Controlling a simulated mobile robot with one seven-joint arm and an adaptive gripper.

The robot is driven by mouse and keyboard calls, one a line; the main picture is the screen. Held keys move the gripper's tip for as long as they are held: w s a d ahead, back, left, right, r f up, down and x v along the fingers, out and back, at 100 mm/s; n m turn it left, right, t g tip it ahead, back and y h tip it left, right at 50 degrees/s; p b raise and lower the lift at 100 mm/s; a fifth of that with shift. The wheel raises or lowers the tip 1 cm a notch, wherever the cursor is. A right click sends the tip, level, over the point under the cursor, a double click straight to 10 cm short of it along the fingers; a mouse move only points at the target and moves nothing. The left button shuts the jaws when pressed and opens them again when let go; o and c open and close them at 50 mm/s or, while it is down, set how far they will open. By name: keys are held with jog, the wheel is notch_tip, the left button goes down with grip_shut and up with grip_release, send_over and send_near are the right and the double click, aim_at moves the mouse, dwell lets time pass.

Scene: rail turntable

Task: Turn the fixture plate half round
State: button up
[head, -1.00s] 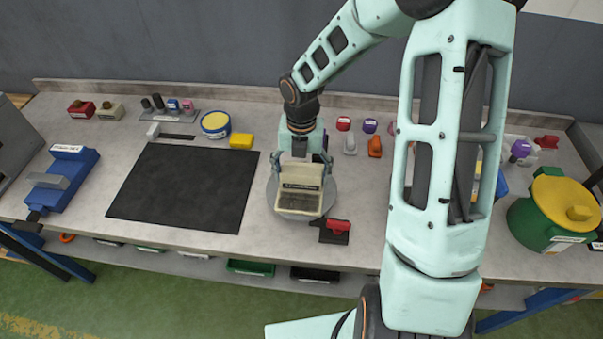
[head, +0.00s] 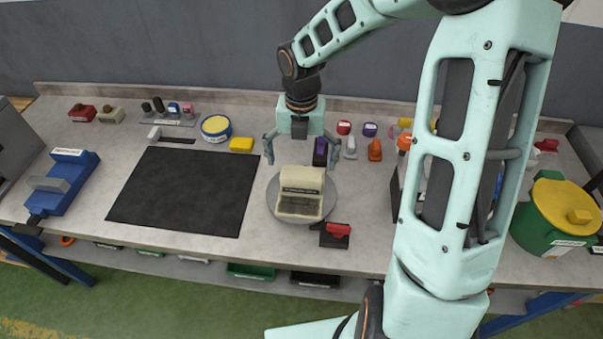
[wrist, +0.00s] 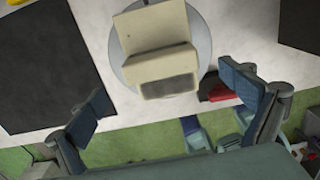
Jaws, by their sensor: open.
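The round grey fixture plate (head: 329,196) lies on the bench in the head view. A cream block-shaped fixture (head: 300,190) with a dark label and a recessed front stands on it, its front toward the bench's near edge. In the wrist view the plate (wrist: 203,45) and the cream fixture (wrist: 158,35) show at the top. My gripper (head: 300,157) is open and empty, above and behind the fixture in the head view, apart from it. A dark base with a red part (head: 337,230) sits at the plate's front right.
A black mat (head: 180,190) lies left of the plate. A yellow block (head: 241,145), a purple item (head: 320,152) and an orange item (head: 375,149) stand behind. A green container with yellow lid (head: 560,215) stands far right. My arm hides some bench to the right.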

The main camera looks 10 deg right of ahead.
notch_tip(320, 180, up, 5)
jog(key=shift+r, duration=0.2)
dwell(0.5)
